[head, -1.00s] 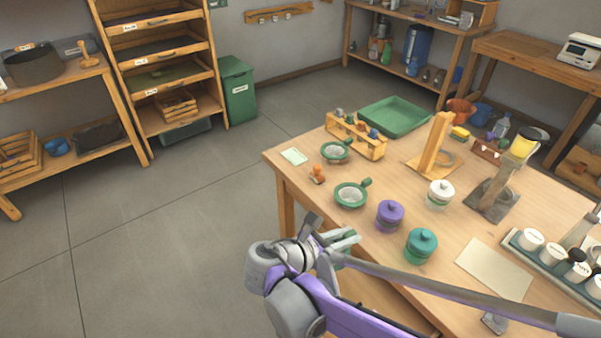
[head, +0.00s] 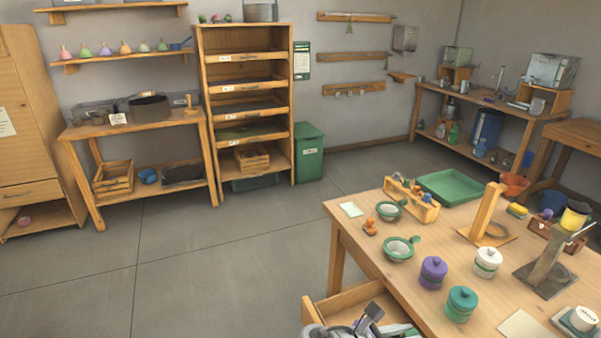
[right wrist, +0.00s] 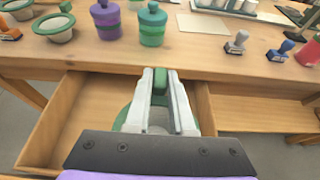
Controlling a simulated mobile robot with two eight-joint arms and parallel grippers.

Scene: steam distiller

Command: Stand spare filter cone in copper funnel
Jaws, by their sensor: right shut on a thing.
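In the right wrist view my right gripper (right wrist: 160,78) is shut on a green piece over the open drawer. A pale, green-rimmed round thing (right wrist: 124,116), seemingly the spare filter cone, shows behind the fingers and is mostly hidden by them. I cannot tell whether it touches the drawer floor. In the head view, an orange-brown flared vessel (head: 513,185) at the table's far side may be the copper funnel; its inside is hard to see. Part of my arm shows at the bottom edge. My left gripper is not in view.
The drawer (head: 345,299) juts from the wooden table. On the table are two green-rimmed strainers (head: 399,249) (head: 390,210), purple (head: 433,271), teal (head: 461,303) and white (head: 487,262) jars, a wooden stand (head: 486,212) and a green tray (head: 455,187). The floor at left is clear.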

